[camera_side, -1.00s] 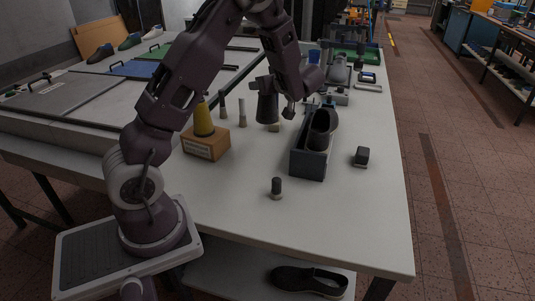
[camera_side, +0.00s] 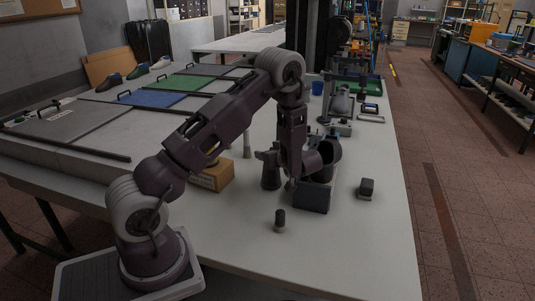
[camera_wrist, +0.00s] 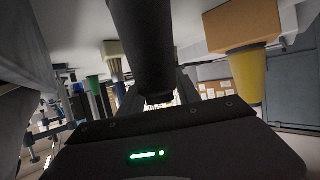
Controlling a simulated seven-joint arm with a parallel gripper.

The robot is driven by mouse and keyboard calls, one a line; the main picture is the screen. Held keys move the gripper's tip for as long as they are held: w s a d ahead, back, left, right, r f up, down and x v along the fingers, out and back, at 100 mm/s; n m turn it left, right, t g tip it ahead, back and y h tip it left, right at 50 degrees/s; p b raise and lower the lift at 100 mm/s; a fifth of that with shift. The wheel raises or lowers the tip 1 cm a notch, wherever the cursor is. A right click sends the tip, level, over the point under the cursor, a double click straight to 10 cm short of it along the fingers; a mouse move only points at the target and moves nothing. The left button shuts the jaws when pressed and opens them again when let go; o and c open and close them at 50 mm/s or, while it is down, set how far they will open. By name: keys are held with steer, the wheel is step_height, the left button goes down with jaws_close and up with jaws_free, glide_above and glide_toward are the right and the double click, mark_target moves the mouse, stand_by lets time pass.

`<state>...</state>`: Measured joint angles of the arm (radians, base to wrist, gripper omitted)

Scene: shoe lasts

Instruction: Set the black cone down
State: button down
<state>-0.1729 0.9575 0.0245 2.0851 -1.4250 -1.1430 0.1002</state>
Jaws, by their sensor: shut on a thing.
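The black cone (camera_side: 270,174) is upright, wide end down, between the wooden block and the dark box in the side view. My gripper (camera_side: 268,155) is shut on its upper, narrower part. The cone's base is at or very near the white table top (camera_side: 350,240); I cannot tell if it touches. In the wrist view, which is upside down, the black cone (camera_wrist: 145,42) runs from the top edge down between the fingers (camera_wrist: 157,92); its base is out of that view.
A wooden block (camera_side: 215,180) with a yellow cone, mostly hidden by my arm, stands to the left; the yellow cone shows in the wrist view (camera_wrist: 248,75). A dark box (camera_side: 312,198) is close on the right. A small dark cylinder (camera_side: 280,219) stands in front.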

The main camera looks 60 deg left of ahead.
steer(key=c, duration=0.9)
jaws_free()
steer(key=shift+f, duration=0.15)
steer(key=shift+o, duration=0.2)
steer(key=shift+d+r, duration=0.2)
steer(key=shift+r, duration=0.05)
steer(key=v, duration=1.1)
steer(key=shift+d+r, duration=0.2)
steer(key=shift+d, duration=0.1)
